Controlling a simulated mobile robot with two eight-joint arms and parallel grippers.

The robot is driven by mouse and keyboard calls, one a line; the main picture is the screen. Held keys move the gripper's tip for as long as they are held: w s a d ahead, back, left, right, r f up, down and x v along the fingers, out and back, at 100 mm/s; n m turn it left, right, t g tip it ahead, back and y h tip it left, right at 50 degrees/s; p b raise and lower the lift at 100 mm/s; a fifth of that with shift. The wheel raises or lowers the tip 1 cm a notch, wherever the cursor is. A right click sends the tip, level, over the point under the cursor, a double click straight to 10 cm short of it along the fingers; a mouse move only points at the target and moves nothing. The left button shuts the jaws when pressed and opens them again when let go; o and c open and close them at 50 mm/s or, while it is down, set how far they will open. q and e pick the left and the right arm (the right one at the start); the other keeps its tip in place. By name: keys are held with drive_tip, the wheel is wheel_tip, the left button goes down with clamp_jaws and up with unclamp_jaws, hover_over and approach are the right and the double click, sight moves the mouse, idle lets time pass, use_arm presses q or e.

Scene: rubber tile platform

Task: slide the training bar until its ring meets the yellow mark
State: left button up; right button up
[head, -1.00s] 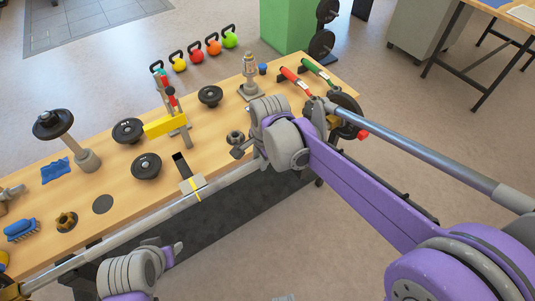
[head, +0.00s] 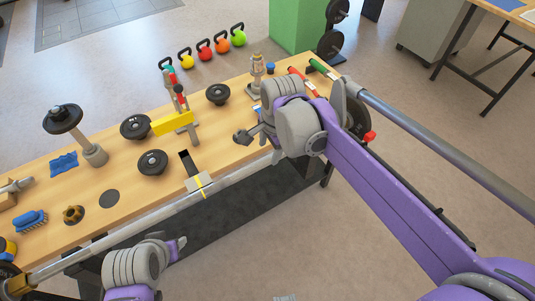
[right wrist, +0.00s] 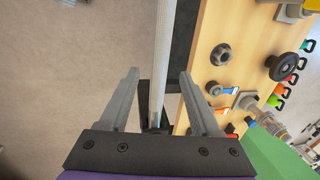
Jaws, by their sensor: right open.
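The training bar (head: 130,232) is a long grey steel bar along the front edge of the workbench. A yellow mark (head: 202,187) is a thin stripe on a pale block at the bar. A brass-coloured collar (head: 18,284), perhaps the ring, shows near the bar's left end. My right gripper (head: 275,152) is over the bar's right part, its fingers partly hidden by my wrist. In the right wrist view the open fingers (right wrist: 159,76) stand on either side of the bar (right wrist: 164,40), with gaps. My left gripper (head: 180,244) is just in front of the bar; its jaw opening is unclear.
The workbench (head: 110,170) holds black weight discs (head: 152,162), a stand with a yellow block (head: 172,123), a blue brush (head: 30,220) and a large nut (head: 243,137). Kettlebells (head: 203,50) line the floor behind. Open floor lies in front.

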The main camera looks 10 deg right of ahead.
sight(266, 159)
use_arm(q)
drive_tip(key=shift+w+r, duration=0.1)
drive_tip(key=shift+r, duration=0.1)
use_arm(e)
drive_tip(key=r, duration=0.3)
drive_tip(key=s+r, duration=0.1)
drive_tip(key=r, duration=0.1)
drive_tip(key=shift+d, duration=0.15)
use_arm(q)
drive_tip(key=shift+w+r+p, duration=0.2)
drive_tip(key=shift+r+p, duration=0.25)
drive_tip(key=shift+r, duration=0.05)
drive_tip(key=shift+w+r+p, duration=0.15)
drive_tip(key=shift+r+p, duration=0.25)
drive_tip(key=shift+r, duration=0.1)
use_arm(e)
drive_tip(key=f, duration=0.3)
drive_tip(key=w+f, duration=0.1)
drive_tip(key=f, duration=0.3)
drive_tip(key=w+a+f, duration=0.1)
drive_tip(key=f, duration=0.2)
drive_tip(key=shift+f, duration=0.35)
clamp_jaws()
